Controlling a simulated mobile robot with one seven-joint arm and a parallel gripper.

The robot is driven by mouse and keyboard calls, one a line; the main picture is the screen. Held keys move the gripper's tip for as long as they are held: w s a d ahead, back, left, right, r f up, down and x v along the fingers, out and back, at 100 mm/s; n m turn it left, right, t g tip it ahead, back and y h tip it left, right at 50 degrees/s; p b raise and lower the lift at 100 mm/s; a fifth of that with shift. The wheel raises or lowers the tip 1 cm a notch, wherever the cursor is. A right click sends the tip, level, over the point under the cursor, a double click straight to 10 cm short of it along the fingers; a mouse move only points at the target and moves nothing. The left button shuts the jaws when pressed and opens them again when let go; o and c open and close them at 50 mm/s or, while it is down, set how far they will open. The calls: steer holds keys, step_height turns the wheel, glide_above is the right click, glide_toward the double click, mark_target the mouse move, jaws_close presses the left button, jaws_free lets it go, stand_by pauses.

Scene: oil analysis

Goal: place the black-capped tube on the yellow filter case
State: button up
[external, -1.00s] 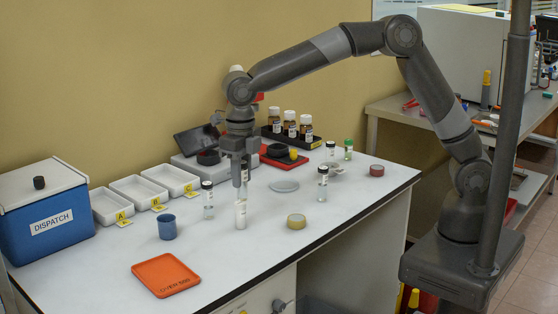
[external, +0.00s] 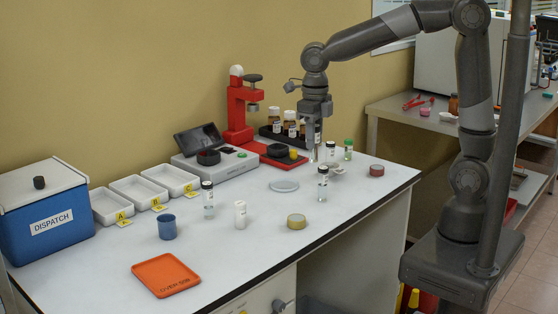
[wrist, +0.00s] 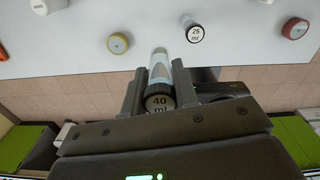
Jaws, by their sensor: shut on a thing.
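My gripper (external: 314,143) is raised towards the right side of the bench. In the wrist view my gripper (wrist: 160,85) is shut on a black-capped tube (wrist: 159,68), its cap marked "40 ml" facing the camera. In the external view this tube is mostly hidden by the fingers. The yellow filter case (external: 297,221) is a small round disc lying flat near the bench's front edge, with nothing on it. It also shows in the wrist view (wrist: 118,43), apart from the held tube.
Another black-capped tube (external: 323,185), marked "25 ml" in the wrist view (wrist: 192,28), stands near the yellow case. An orange tray (external: 166,275) lies front left.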

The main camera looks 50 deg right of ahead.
steer(key=shift+s+d, duration=0.25)
steer(key=shift+d, duration=0.2)
steer(key=shift+s+a+f, duration=0.1)
steer(key=shift+s+f, duration=0.05)
steer(key=shift+f, duration=0.05)
glide_above(296, 217)
step_height(296, 217, down, 7)
steer(key=shift+s+f, duration=0.1)
steer(key=shift+f, duration=1.75)
steer(key=shift+f, duration=0.1)
steer(key=o, duration=1)
step_height(296, 217, up, 12)
steer(key=shift+r, duration=0.15)
